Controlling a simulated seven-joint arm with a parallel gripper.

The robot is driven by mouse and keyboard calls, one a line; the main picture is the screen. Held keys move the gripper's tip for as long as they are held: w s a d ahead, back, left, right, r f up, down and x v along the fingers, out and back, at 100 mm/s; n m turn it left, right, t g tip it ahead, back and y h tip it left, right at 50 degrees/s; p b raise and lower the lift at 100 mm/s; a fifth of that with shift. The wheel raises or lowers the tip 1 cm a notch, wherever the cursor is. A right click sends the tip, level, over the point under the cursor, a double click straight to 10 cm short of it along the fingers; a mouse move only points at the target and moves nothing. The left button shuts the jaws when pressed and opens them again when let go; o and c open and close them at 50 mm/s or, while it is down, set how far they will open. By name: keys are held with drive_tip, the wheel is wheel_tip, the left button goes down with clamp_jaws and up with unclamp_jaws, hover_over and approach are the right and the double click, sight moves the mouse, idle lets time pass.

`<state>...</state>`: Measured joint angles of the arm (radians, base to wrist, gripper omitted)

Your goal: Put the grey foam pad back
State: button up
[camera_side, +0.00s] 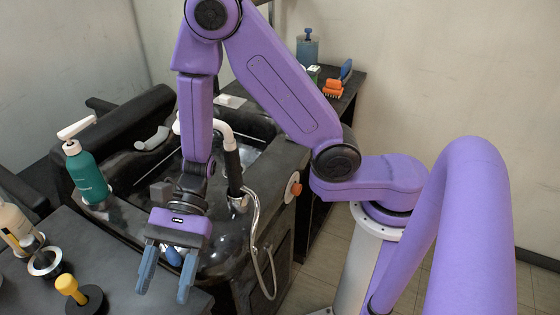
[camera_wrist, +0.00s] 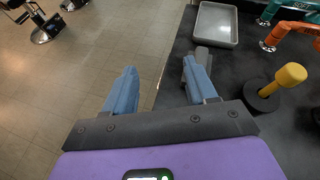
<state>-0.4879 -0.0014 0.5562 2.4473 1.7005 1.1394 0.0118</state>
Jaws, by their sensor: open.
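My gripper (camera_side: 166,286) is open and empty, pointing down at the edge of the dark counter in the side view. In the wrist view its two blue fingers (camera_wrist: 160,68) are well apart, with floor and the counter's edge between them. A small grey piece (camera_wrist: 203,54) lies on the counter just beyond the right finger, which partly hides it; it may be the grey foam pad, but I cannot tell for sure. A grey tray (camera_wrist: 216,42) lies further off on the same counter and looks empty.
A yellow-handled tool on a round black base (camera_side: 72,290) stands on the counter (camera_side: 110,262). A teal pump bottle (camera_side: 88,175), a cream bottle (camera_side: 15,228) and a ring holder (camera_side: 45,262) are left. The black basin (camera_side: 225,235) with its tap and hose is behind my gripper.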

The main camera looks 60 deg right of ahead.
drive_tip(key=s+d+r+n+g+h, duration=0.35)
drive_tip(key=s+d+n+h, duration=0.55)
drive_tip(key=d+n, duration=0.4)
drive_tip(key=s+d+r+n+t+h, duration=0.1)
drive_tip(key=d+n+t, duration=0.3)
drive_tip(key=d+n, duration=0.2)
drive_tip(key=s+d+r+n+t+h, duration=0.1)
drive_tip(key=d+n+t+h, duration=0.1)
drive_tip(key=d+n, duration=0.4)
drive_tip(key=shift+d+r+n+t, duration=0.3)
drive_tip(key=shift+d+t, duration=0.55)
drive_tip(key=shift+d, duration=1.45)
drive_tip(key=shift+s, duration=0.1)
